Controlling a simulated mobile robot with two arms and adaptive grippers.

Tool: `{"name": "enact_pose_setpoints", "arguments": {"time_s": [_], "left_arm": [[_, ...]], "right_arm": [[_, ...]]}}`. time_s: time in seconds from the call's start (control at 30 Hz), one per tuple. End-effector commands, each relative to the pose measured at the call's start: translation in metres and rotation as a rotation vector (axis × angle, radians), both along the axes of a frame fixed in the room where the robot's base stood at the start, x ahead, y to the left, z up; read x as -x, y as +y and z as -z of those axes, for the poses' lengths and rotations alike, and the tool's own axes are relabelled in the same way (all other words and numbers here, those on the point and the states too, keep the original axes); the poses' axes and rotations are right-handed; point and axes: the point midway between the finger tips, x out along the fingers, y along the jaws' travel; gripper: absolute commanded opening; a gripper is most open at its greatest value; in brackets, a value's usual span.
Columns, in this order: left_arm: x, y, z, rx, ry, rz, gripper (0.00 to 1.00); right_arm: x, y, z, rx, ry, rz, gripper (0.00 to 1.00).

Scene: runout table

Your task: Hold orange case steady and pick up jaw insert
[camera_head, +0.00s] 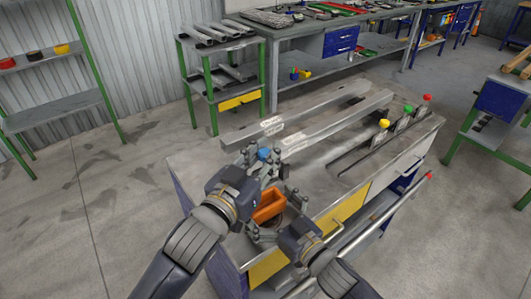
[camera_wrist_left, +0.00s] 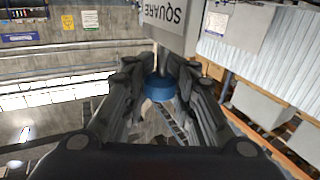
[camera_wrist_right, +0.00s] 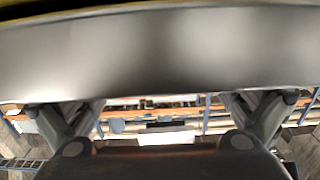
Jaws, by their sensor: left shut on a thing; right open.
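The orange case (camera_head: 268,207) is an open-topped box at the near-left end of the workbench. My left gripper (camera_head: 262,157) is above and behind it, shut on a blue round piece (camera_head: 264,154). This piece also shows between the fingers in the left wrist view (camera_wrist_left: 160,89). My right gripper (camera_head: 277,216) is open, with its fingers spread on either side of the orange case; I cannot tell whether they touch it. In the right wrist view its fingers (camera_wrist_right: 163,115) are apart. I cannot make out the jaw insert for certain.
The bench (camera_head: 345,190) carries long grey bars (camera_head: 335,125) with white labels, behind my left gripper. Levers with a yellow knob (camera_head: 384,123), a green knob (camera_head: 408,109) and a red knob (camera_head: 427,98) stand at the right. A green-framed rack (camera_head: 215,100) stands behind.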

Motion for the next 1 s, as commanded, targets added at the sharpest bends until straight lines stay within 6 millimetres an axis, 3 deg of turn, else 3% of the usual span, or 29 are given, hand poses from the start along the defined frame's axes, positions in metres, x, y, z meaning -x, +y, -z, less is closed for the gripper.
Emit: {"name": "enact_pose_setpoints", "arguments": {"time_s": [0.6, 1.0], "left_arm": [[0.0, 0.0, -0.003, 0.002, -0.006, 0.001, 0.0], [0.0, 0.0, -0.003, 0.002, -0.006, 0.001, 0.0]], "right_arm": [[0.079, -0.057, 0.002, 0.001, 0.006, 0.0, 1.0], [0.094, -0.069, 0.0, 0.002, 0.002, 0.001, 1.0]]}}
